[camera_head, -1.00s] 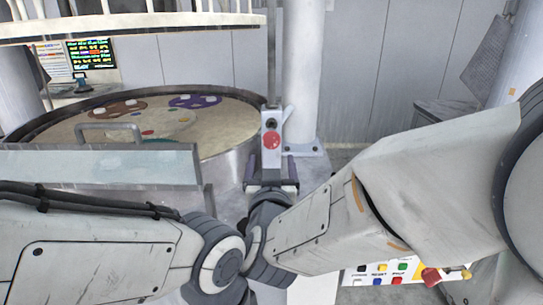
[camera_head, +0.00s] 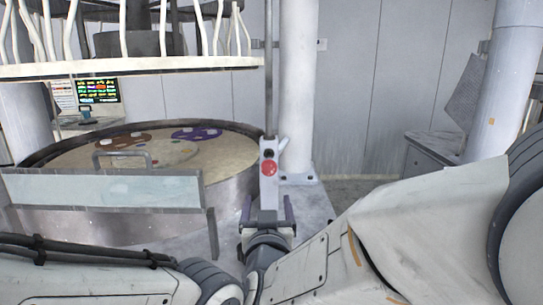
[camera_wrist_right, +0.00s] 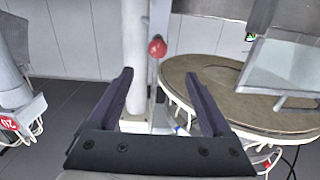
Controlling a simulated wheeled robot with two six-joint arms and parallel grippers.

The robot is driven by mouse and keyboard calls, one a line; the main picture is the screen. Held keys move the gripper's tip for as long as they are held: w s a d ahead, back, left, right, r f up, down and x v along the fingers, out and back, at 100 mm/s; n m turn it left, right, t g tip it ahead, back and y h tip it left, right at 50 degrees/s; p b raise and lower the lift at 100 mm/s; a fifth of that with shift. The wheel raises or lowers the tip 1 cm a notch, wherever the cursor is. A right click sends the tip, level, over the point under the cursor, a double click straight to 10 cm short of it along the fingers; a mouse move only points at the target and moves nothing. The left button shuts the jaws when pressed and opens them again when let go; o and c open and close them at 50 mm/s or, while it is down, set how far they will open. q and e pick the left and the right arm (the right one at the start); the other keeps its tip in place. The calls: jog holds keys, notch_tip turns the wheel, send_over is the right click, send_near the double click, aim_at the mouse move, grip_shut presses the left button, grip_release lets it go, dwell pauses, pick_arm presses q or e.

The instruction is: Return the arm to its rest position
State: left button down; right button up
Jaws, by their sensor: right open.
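My right gripper (camera_head: 268,205) is open, with its two dark purple fingers spread apart and nothing visible between them. In the head view it is in front of a light grey post with a red button (camera_head: 268,168). In the right wrist view the open fingers (camera_wrist_right: 162,80) frame the floor and a pale column, and the red button (camera_wrist_right: 157,47) shows beyond them. Whether the gripper touches the post cannot be told. My left gripper is not in view.
A round polishing platen (camera_head: 75,158) with coloured discs is at left, behind a clear guard panel (camera_head: 105,190). A white ring-shaped upper part (camera_head: 130,67) hangs above it. A white column (camera_head: 298,90) stands behind the post. Open floor (camera_head: 350,190) lies to the right.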

jog(key=d+f+g, duration=0.2)
jog(key=f, duration=0.2)
jog(key=d+f+g+y, duration=0.1)
jog(key=d+f+g, duration=0.1)
jog(key=f, duration=0.3)
jog(key=d+f+n+g, duration=0.1)
jog(key=d+f+g, duration=0.1)
jog(key=f+g, duration=0.1)
jog(key=shift+w+d+f+y, duration=0.15)
jog(key=shift+d+f+y, duration=0.2)
jog(key=shift+f, duration=0.35)
jog(key=s+d+f+m+g+h, duration=0.1)
jog(key=s+d+f+g+h, duration=0.1)
jog(key=s+d+f+g, duration=0.9)
pick_arm(q)
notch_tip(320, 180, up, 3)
jog(key=p, duration=0.2)
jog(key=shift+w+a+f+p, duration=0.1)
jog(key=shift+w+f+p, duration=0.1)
jog(key=shift+p, duration=0.1)
pick_arm(e)
jog(key=s+a+r+n, duration=0.3)
jog(key=s+a+r, duration=0.2)
jog(key=s+a, duration=0.1)
jog(key=s+a+r+n, duration=0.4)
jog(key=s+a+r, duration=0.1)
jog(key=s, duration=0.4)
jog(key=shift+s+a+r+y, duration=0.2)
jog(key=shift+a+y, duration=0.25)
jog(key=shift+a, duration=0.25)
